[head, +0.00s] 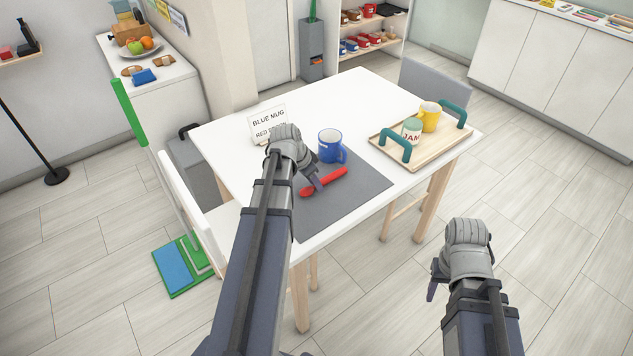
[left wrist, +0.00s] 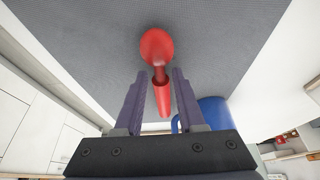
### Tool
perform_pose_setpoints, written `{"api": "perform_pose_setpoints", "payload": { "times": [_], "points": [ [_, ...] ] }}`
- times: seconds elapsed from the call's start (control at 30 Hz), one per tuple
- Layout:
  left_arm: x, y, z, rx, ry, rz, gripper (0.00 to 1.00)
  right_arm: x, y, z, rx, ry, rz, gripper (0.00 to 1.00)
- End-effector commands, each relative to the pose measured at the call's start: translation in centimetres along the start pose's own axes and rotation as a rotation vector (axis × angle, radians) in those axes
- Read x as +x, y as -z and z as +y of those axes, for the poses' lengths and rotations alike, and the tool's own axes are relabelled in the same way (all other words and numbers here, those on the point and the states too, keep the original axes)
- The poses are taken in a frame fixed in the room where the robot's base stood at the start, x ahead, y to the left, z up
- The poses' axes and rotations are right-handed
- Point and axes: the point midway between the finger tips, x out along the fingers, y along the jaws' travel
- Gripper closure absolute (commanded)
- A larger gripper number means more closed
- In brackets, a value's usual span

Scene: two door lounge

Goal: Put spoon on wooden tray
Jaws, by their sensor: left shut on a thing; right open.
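A red spoon (head: 327,181) lies at the grey placemat on the white table. My left gripper (head: 313,183) is shut on it; in the left wrist view the spoon (left wrist: 158,52) sits between the two fingers (left wrist: 162,88), its bowl pointing away. I cannot tell whether the spoon touches the mat. The wooden tray (head: 440,152) with teal handles stands on the right side of the table, holding a yellow mug (head: 430,115) and a jam jar (head: 411,129). My right gripper (head: 436,282) is open and empty, off the table's near right side.
A blue mug (head: 330,147) stands on the placemat (head: 352,204) right behind the spoon; it also shows in the left wrist view (left wrist: 213,112). A lettered card (head: 267,121) stands behind my left gripper. A grey chair (head: 435,85) is behind the tray.

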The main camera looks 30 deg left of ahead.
Motion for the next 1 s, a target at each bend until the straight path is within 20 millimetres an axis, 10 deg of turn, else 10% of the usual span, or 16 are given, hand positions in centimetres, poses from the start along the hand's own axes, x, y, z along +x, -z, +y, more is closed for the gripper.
{"api": "perform_pose_setpoints", "payload": {
  "times": [0.63,1.0],
  "points": [
    [-8.2,3.4,0.0,0.0,0.0,0.0,1.0,-8.8,-0.5,0.8,0.001,0.0,0.0,0.5],
    [-8.9,3.7,0.0,0.0,0.0,0.0,1.0,-9.6,-0.6,0.9,0.001,0.0,0.0,0.5]
  ]
}}
